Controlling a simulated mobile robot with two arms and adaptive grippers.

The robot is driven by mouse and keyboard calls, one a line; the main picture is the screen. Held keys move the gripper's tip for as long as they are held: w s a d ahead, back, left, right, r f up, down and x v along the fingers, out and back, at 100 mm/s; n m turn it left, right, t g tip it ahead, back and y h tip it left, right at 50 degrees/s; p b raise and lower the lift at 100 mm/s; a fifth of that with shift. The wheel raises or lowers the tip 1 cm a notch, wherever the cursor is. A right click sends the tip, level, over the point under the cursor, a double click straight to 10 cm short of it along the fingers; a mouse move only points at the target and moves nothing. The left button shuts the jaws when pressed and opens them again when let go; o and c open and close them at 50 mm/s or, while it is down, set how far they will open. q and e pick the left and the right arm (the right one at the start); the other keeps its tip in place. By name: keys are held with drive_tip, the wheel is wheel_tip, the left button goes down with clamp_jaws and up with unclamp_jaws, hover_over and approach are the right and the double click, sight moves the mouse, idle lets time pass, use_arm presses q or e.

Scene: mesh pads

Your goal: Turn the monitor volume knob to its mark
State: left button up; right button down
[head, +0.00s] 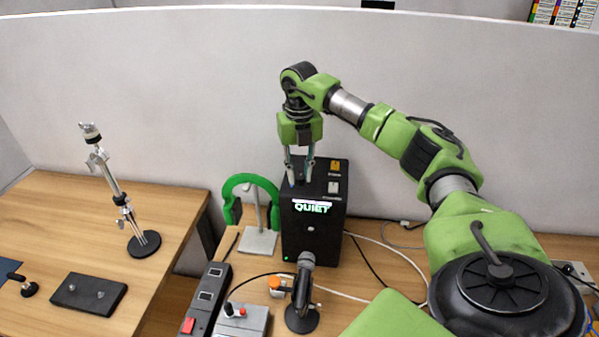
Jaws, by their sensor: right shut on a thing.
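A black box (328,246) with a lit "QUIET" display stands upright on the wooden desk. My right gripper (300,178) points down onto the left part of the box's top. Its two fingers are shut on a small dark knob there, which is mostly hidden between the fingertips. The knob's pointer and its mark cannot be made out. My left gripper is not in view.
A green headset (231,203) hangs on a stand left of the box. A microphone (305,262) stands in front, beside an orange-topped item (275,283) and a switch panel (208,297). Cables cross the desk at right. A metal stand (119,198) is on the left desk.

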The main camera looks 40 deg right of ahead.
sight(299, 176)
drive_tip(key=c, duration=1.8)
unclamp_jaws()
drive_tip(key=shift+r, duration=0.1)
wheel_tip(299, 176, up, 12)
drive_tip(key=shift+f, duration=0.1)
